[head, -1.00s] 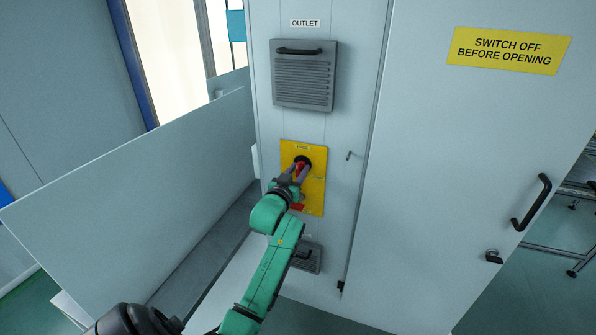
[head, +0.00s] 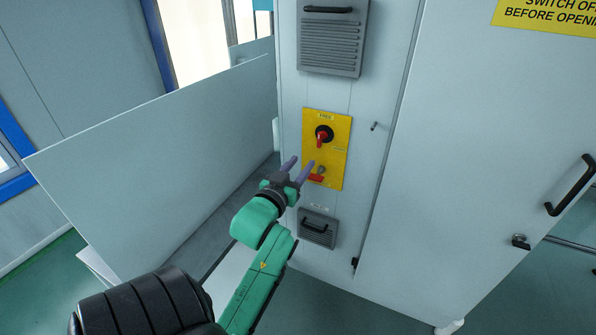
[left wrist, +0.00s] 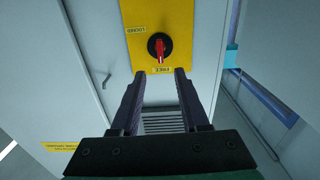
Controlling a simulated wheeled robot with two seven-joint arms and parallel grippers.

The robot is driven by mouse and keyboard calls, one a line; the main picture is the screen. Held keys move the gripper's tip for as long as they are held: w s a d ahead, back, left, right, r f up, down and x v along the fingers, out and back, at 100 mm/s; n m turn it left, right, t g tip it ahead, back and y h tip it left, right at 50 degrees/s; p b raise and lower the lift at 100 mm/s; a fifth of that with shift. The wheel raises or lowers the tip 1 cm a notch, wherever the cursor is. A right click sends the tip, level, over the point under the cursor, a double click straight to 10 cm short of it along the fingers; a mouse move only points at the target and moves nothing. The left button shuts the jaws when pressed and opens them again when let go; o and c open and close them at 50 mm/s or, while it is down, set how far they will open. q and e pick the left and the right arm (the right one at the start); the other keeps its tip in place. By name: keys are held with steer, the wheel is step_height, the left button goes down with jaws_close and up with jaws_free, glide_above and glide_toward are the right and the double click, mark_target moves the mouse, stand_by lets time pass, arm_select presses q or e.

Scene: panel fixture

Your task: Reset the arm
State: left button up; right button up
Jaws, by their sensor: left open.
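My left gripper (head: 297,170) is open and empty, in front of and a little left of the lower part of a yellow panel (head: 338,150). The panel carries a red rotary handle on a black round base (head: 323,137). Below the handle are a red part (head: 316,178) and a small grey part (head: 321,170). In the left wrist view the open fingers (left wrist: 158,74) point toward the panel, apart from the red handle (left wrist: 159,52). My right gripper is not in view.
A grey louvred vent (head: 331,40) sits above the panel and a smaller one (head: 318,228) below it. A cabinet door (head: 470,170) with a black handle (head: 570,186) stands at right. A pale low partition (head: 160,165) stands at left. A small hook (head: 374,126) projects right of the panel.

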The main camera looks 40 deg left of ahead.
arm_select(q)
steer(key=shift+s+d, duration=0.15)
steer(key=shift+s, duration=0.3)
steer(key=w+d+f+m+g+h, duration=0.1)
steer(key=d+f+g+h, duration=0.1)
steer(key=f, duration=1)
steer(key=w+d+f+m+g+h, duration=0.1)
steer(key=d+f+g, duration=0.15)
steer(key=f, duration=0.85)
steer(key=s+d+f+m+g+h, duration=0.1)
steer(key=s+d+f+g, duration=0.2)
steer(key=f, duration=0.8)
steer(key=s+d+f+m+g+h, duration=0.15)
steer(key=s+d+f, duration=0.35)
steer(key=f, duration=0.5)
steer(key=s+f+g, duration=0.2)
steer(key=s+f, duration=0.3)
steer(key=s, duration=0.4)
steer(key=s+f+m+g, duration=0.1)
steer(key=s+f+g, duration=0.1)
steer(key=s+f, duration=0.3)
steer(key=s+d+f+m+g, duration=0.1)
steer(key=s+f+g, duration=0.2)
steer(key=s, duration=1)
step_height(320, 180, down, 3)
steer(key=shift+s+f, duration=0.1)
steer(key=shift+s, duration=0.2)
